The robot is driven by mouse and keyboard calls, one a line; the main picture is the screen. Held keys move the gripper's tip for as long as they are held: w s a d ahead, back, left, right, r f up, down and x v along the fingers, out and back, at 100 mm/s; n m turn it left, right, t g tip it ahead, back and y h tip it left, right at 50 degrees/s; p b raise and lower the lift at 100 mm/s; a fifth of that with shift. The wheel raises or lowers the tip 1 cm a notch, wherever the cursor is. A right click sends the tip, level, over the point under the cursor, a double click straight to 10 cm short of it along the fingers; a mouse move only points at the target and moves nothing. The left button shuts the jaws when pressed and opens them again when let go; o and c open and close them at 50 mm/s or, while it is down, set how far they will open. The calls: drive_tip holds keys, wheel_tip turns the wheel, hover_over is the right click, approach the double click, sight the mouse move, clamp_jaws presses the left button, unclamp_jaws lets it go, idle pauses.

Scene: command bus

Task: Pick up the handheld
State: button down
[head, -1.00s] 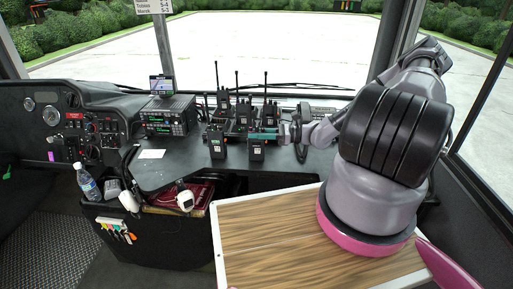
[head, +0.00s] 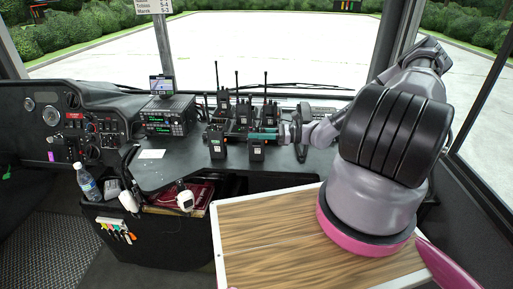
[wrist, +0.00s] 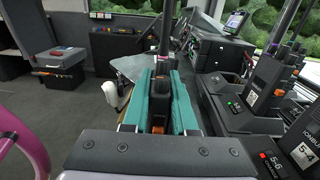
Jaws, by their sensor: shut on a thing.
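The handheld (head: 257,151) is a dark radio at the front of the dash shelf in the head view. My gripper (head: 264,135) reaches it from the right, with teal fingers closed around its upper part. In the wrist view the teal fingers of my gripper (wrist: 163,78) press on both sides of the handheld (wrist: 158,118), whose dark antenna stands up between them. Its lower part is hidden in the wrist view. I cannot tell whether it is clear of the shelf.
Another handheld (head: 216,146) stands close to the left, and several more stand in the charger rack (head: 238,129) behind. In the wrist view, docked radios (wrist: 264,85) line the right side. A console (head: 168,117) and a white card (head: 151,154) lie further left. A wooden board (head: 270,240) is in front.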

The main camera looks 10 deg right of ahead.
drive_tip(key=shift+r, duration=0.1)
wheel_tip(320, 180, up, 10)
drive_tip(key=shift+f, duration=0.1)
idle(0.5)
idle(0.4)
